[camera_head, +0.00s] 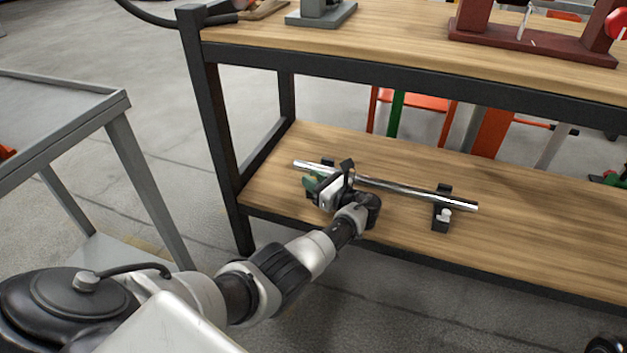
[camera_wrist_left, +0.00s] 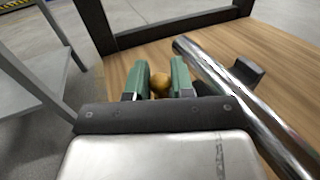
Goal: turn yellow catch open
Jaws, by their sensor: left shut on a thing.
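The yellow catch (camera_wrist_left: 160,85) shows in the left wrist view as a small rounded yellow-brown knob between the green fingers of my left gripper (camera_wrist_left: 160,82). The gripper is shut on it. In the head view my left gripper (camera_head: 312,184) is at the left part of the lower shelf, beside the shiny metal rod, and hides the catch. The rod (camera_head: 400,187) lies across black holders; it also shows in the left wrist view (camera_wrist_left: 243,108). The right holder (camera_head: 441,213) carries a white knob (camera_head: 445,214).
The lower wooden shelf (camera_head: 540,230) is clear to the right of the rod. The upper bench top (camera_head: 400,45) overhangs it, with a dark metal leg (camera_head: 212,130) at the left. A grey cart (camera_head: 60,108) stands further left.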

